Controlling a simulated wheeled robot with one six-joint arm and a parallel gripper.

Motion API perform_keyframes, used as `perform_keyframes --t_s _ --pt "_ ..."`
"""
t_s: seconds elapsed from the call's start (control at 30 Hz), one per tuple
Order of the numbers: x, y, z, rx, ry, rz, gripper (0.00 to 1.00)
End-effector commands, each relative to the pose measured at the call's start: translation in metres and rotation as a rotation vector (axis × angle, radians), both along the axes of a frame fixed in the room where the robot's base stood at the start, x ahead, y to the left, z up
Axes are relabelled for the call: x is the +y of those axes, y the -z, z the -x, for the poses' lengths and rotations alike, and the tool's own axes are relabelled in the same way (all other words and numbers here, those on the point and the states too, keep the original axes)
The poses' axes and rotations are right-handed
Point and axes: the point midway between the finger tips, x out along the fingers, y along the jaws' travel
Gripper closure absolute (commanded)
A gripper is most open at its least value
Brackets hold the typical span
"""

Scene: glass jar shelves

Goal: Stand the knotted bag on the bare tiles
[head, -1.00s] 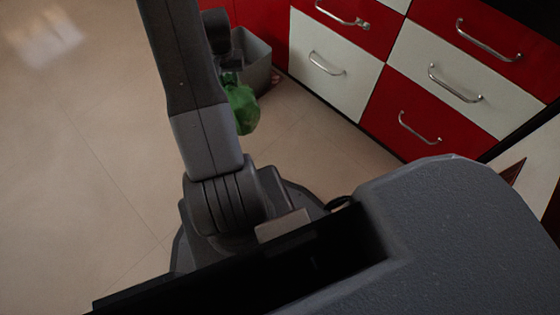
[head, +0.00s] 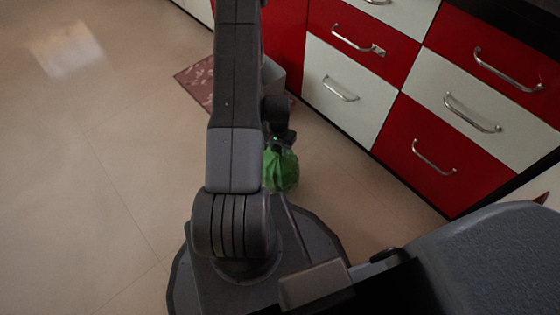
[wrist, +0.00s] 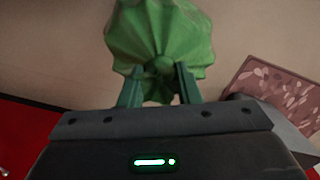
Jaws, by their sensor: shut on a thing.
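The knotted bag (head: 281,168) is green and hangs beside my arm in the head view, partly hidden behind the arm. It also shows in the wrist view (wrist: 160,35), with its pleats gathered to a knot between the fingers. My gripper (wrist: 159,88) is shut on the bag near the knot. In the head view the gripper (head: 280,140) is small and dark, just above the bag. Bare beige tiles (head: 110,150) spread over the floor to the left. I cannot tell the bag's exact height above the floor.
A reddish patterned mat (head: 196,82) lies beside the bin and also shows in the wrist view (wrist: 275,90). The floor on the left is clear.

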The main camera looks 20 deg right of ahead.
Motion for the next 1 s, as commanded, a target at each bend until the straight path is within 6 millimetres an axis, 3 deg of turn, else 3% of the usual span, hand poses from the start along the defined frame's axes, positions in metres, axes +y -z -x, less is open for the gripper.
perform_keyframes --t_s 0.47,0.87,0.9,1.0 --pt "0.0 0.046 -0.001 -0.001 -0.001 0.001 1.0" --pt "0.0 0.051 -0.001 -0.002 -0.001 0.001 1.0" --pt "0.0 0.049 -0.001 -0.001 -0.001 0.001 0.62" --pt "0.0 0.049 -0.001 -0.001 -0.001 0.001 0.48"
